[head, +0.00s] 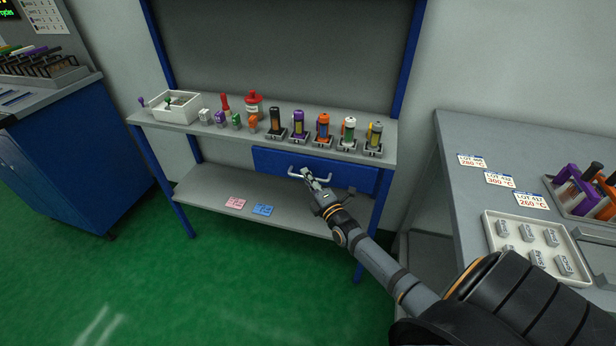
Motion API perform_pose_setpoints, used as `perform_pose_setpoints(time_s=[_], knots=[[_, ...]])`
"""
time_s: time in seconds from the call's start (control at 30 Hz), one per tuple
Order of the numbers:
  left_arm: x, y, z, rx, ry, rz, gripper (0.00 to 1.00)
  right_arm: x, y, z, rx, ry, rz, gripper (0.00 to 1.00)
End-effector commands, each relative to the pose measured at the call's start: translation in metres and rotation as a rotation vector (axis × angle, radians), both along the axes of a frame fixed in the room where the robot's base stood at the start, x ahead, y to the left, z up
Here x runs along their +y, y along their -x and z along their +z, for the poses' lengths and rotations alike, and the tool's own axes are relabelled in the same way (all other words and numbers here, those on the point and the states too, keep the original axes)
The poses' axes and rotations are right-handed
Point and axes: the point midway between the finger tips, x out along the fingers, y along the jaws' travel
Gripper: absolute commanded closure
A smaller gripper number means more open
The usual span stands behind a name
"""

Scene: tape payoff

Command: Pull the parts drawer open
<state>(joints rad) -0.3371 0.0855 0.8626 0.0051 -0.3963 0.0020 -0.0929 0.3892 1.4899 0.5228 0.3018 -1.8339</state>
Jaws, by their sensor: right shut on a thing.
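The blue parts drawer (346,176) is set under the top of the workbench, right of its middle. Its front looks flush or nearly flush with the bench; I cannot tell whether it is slightly out. A pale bar handle (296,174) is on the left part of the drawer front. My right gripper (312,180) reaches in from the lower right and is shut on the handle; the fingers hide part of it. My left gripper is not in view.
The bench top (190,127) holds a white bin (174,108), small coloured blocks and several upright cylinders in stands. A lower shelf (200,186) carries pink and blue cards. A grey table (460,135) with a white tray (488,232) stands at right. Green floor is clear in front.

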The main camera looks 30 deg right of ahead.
Motion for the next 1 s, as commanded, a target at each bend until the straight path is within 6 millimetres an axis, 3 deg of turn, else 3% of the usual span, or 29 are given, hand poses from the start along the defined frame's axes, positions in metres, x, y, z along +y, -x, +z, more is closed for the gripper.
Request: perform_pose_setpoints(time_s=[0.23,0.4,0.6,1.0], knots=[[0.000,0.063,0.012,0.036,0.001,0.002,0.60,0.027,0.024,0.006,0.008,-0.006,0.000,1.00],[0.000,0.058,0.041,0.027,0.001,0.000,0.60,0.057,0.049,0.006,0.009,-0.006,-0.001,1.00],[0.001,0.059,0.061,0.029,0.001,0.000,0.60,0.089,0.076,0.003,0.007,-0.005,0.000,1.00],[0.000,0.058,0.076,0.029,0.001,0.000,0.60,0.123,0.105,0.000,0.003,-0.001,0.000,1.00]])
